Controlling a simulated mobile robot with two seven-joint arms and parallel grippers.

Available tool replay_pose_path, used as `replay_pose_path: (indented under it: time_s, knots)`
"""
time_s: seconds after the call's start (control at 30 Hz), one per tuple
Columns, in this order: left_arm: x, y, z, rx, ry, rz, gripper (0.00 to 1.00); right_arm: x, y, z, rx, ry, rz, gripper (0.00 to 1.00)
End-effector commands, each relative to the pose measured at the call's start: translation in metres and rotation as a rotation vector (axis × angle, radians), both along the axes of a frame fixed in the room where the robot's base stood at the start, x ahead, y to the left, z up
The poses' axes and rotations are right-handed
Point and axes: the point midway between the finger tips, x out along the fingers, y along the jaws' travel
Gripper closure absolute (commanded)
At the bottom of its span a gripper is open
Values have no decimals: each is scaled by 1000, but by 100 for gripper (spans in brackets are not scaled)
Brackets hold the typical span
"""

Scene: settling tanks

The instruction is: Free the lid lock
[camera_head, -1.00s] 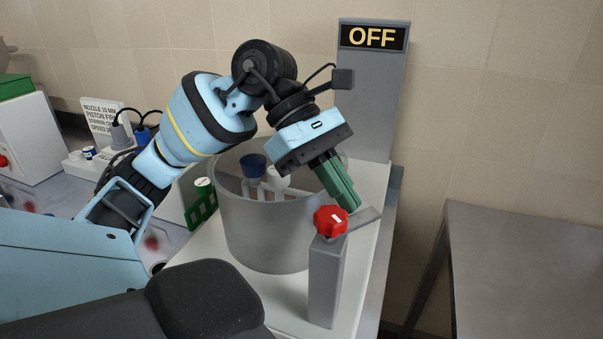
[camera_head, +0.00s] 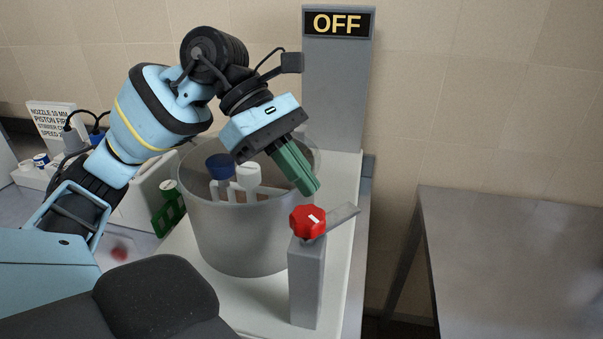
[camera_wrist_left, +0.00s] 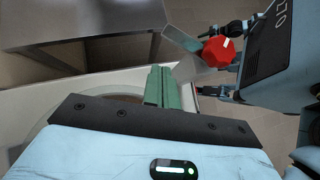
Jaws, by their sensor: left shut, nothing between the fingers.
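The lid lock is a red knob (camera_head: 308,222) with a white mark, on top of a grey post (camera_head: 306,285). A flat grey bar (camera_head: 343,216) extends from under the knob to the back right, pointing away from the grey round vessel (camera_head: 240,240). In the left wrist view, the red knob (camera_wrist_left: 218,51) and the bar (camera_wrist_left: 181,39) show beyond the fingers. My left gripper (camera_head: 312,190) is shut and empty, its green fingers just above and behind the knob, apparently apart from it. Its fingers (camera_wrist_left: 160,75) also show in the wrist view. My right gripper is not identifiable.
A tall grey panel (camera_head: 338,90) with an OFF sign stands behind the vessel. A blue-topped item (camera_head: 220,167) and a white one (camera_head: 248,178) show at the vessel's opening. A bare metal table (camera_head: 500,240) is at the right.

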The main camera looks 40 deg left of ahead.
Motion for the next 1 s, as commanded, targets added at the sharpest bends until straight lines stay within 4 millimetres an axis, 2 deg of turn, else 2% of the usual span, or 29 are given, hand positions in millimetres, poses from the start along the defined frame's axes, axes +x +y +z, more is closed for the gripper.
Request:
replay_pose_path:
  time_s: [0.07,0.3,0.5,0.7,1.0]
  knots:
    - [1,3,1,0,0,1,100,1,1,0,1,-3,0,64]
    - [8,40,40,-3,-3,2,100,9,3,4,7,-18,-6,64]
    - [12,61,62,-1,-2,0,100,11,1,6,2,-23,-3,64]
    - [13,70,70,0,-1,-1,100,10,1,5,2,-21,-3,64]
    - [13,71,71,1,1,-1,100,0,1,2,1,-1,-2,64]
